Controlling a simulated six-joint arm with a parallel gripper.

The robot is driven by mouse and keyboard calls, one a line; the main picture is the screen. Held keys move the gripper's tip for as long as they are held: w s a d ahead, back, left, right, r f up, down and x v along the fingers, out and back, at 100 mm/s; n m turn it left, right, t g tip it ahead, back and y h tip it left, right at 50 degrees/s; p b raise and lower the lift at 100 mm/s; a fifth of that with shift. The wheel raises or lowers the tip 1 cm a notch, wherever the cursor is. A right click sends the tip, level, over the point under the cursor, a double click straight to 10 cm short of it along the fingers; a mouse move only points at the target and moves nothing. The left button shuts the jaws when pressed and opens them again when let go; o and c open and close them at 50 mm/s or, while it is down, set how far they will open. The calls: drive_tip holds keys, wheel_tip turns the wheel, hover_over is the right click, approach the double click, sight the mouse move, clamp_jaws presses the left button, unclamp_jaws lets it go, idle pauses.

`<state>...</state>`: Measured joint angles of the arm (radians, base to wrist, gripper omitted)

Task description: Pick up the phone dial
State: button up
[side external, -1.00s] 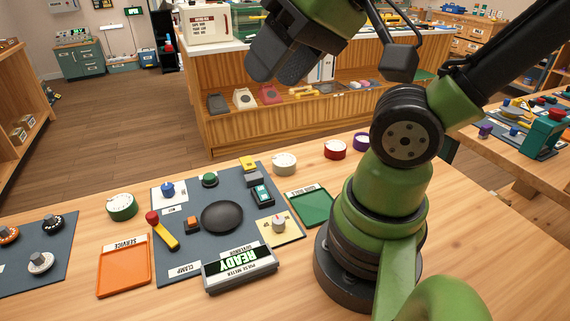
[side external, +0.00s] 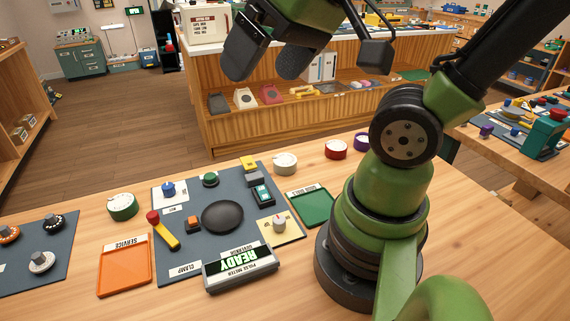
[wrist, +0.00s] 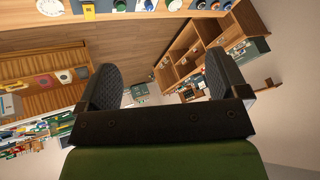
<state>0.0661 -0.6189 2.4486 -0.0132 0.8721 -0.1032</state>
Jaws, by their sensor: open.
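Several round dials stand on the wooden table: a green-rimmed dial (side external: 122,206) at the left, a white one (side external: 284,163) behind the blue-grey mat, then a red one (side external: 335,149) and a purple one (side external: 361,141) to its right, partly hidden by my arm. I cannot tell which is the phone dial. My gripper (side external: 268,64) is open and empty, high above the table and apart from every dial. The wrist view shows its two dark fingers spread, with a pale dial (wrist: 50,7) at the top left edge.
The mat (side external: 203,258) holds a black disc (side external: 222,217), knobs and a yellow lever (side external: 162,231). An orange tray (side external: 124,268), a green tray (side external: 312,207) and a READY display (side external: 240,267) stand around it. The table's front right is clear.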

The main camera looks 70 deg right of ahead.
drive_tip(key=w+d+f+n+g+h, duration=0.1)
drive_tip(key=w+d+f+n+g, duration=0.1)
drive_tip(key=w+d+f, duration=0.35)
drive_tip(key=n+g, duration=0.4)
drive_tip(key=g, duration=0.1)
hover_over(283, 159)
wheel_tip(283, 159, down, 14)
drive_tip(key=f, duration=0.5)
drive_tip(key=shift+s+a, duration=0.15)
drive_tip(key=shift+s, duration=0.2)
drive_tip(key=shift+w+f, duration=0.2)
drive_tip(key=shift+f, duration=1.25)
drive_tip(key=shift+w+f, duration=0.15)
drive_tip(key=shift+f, duration=1.3)
drive_tip(key=shift+d, duration=0.2)
drive_tip(key=c, duration=1.1)
drive_tip(key=shift+o, duration=0.2)
drive_tip(key=shift+r, duration=0.15)
